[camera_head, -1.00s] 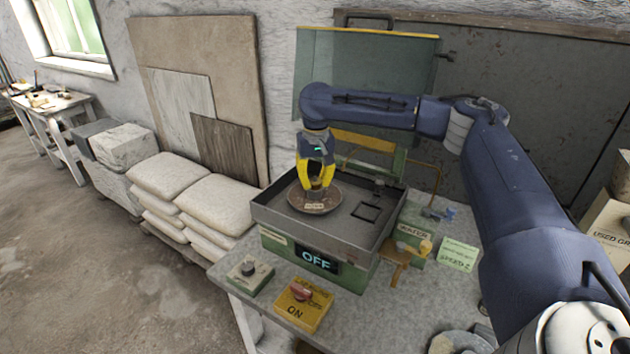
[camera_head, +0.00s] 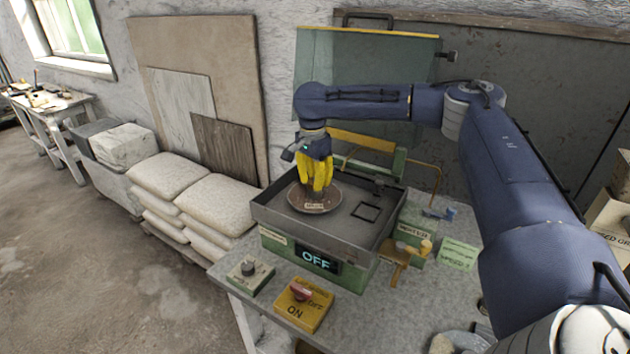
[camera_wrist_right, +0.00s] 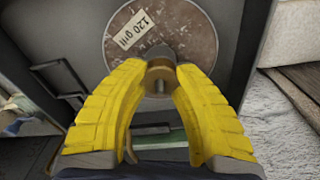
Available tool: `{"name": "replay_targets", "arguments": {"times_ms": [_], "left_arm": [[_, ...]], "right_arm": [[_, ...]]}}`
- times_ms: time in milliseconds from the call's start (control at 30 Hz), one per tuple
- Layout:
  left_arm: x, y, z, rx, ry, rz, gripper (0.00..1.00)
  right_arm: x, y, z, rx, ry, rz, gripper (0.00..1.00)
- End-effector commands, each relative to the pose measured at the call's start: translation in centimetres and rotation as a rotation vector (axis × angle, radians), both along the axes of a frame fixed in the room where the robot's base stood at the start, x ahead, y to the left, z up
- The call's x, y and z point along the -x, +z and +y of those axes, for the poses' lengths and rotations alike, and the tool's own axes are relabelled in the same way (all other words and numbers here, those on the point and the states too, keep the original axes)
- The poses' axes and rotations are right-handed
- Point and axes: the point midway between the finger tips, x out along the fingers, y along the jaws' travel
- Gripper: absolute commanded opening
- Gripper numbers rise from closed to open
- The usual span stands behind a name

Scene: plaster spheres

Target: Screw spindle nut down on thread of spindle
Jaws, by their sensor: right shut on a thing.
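A round brown grinding disc (camera_head: 331,205) with a "120 grit" label lies flat in the machine's tray; it also shows in the right wrist view (camera_wrist_right: 205,38). My right gripper (camera_head: 317,193) points down over the disc's middle. In the right wrist view its yellow fingers (camera_wrist_right: 160,68) are closed around the brass-coloured spindle nut (camera_wrist_right: 158,76), at the disc's centre. A short metal spindle end (camera_wrist_right: 159,88) shows at the nut's middle. In the head view the fingers hide the nut. I cannot tell how far down the thread it sits. My left gripper is not in view.
The grey tray (camera_head: 262,211) has raised walls around the disc. Its front display (camera_head: 317,261) reads OFF. A yellow ON box with a red knob (camera_head: 301,292) and a box with a dark knob (camera_head: 248,268) stand in front. A water box (camera_head: 412,232) stands right.

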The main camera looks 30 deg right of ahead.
Motion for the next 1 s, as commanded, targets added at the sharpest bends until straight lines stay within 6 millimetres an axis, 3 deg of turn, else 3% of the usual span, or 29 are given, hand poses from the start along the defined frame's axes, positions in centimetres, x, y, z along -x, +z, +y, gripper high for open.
{"name": "replay_targets", "arguments": {"times_ms": [333, 733, 767, 1000], "left_arm": [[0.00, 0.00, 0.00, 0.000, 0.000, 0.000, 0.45], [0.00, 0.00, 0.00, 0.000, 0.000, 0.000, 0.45], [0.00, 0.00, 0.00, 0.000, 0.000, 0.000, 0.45], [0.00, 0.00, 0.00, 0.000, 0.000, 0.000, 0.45]], "right_arm": [[-0.07, 0.08, 0.01, 0.000, -0.363, -0.002, 0.00], [-0.03, 0.00, 0.00, 0.000, -0.434, -0.001, 0.00], [-0.03, 0.00, 0.00, 0.000, -0.434, -0.001, 0.29], [-0.02, -0.01, -0.01, 0.000, -0.433, -0.001, 0.54]]}}
